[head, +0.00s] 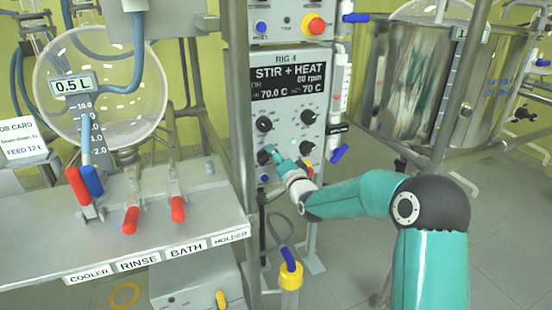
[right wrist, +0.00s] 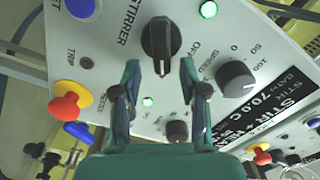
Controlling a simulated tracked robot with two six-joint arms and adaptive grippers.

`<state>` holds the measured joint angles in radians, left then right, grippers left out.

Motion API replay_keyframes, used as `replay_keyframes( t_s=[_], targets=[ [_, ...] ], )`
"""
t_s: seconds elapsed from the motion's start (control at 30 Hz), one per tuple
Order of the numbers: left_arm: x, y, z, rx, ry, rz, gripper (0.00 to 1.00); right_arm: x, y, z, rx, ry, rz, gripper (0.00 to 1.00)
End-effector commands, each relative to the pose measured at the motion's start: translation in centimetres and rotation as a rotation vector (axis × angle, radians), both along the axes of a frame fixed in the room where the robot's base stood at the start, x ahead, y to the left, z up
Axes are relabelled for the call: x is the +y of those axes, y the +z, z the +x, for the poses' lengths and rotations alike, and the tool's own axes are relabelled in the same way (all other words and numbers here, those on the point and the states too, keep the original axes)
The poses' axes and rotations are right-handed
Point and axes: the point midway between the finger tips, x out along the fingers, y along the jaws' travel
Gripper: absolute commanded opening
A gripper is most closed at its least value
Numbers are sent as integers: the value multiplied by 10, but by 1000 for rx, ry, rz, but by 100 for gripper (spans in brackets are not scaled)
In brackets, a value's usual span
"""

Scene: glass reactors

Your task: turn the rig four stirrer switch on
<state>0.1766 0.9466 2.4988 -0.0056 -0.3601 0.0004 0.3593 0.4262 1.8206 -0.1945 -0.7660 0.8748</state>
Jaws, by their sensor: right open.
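In the head view my right gripper (head: 271,155) is at the panel's lower left and partly hides the switch.
Other black knobs (head: 264,124) sit close above and beside the gripper. A red-orange button (right wrist: 69,98) and a blue button (right wrist: 81,7) are on the panel. A glass flask (head: 103,110) and a bench with red-handled valves (head: 131,220) stand at left; a steel vessel (head: 490,100) at right.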

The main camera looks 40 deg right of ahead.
Motion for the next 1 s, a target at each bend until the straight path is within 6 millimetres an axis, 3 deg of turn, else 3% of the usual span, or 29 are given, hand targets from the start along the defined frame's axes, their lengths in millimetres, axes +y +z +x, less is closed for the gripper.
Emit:
replay_keyframes(
  t_s=[0.27,0.8,1.0],
  targets=[
    [0,1,0,0,0,0,43,3,0,-8,1,2,-1,43],
    [0,1,0,0,0,0,43,24,0,-100,1,0,-1,43],
    [0,0,0,0,0,0,43,28,-1,-115,2,-1,0,43]
  ],
)
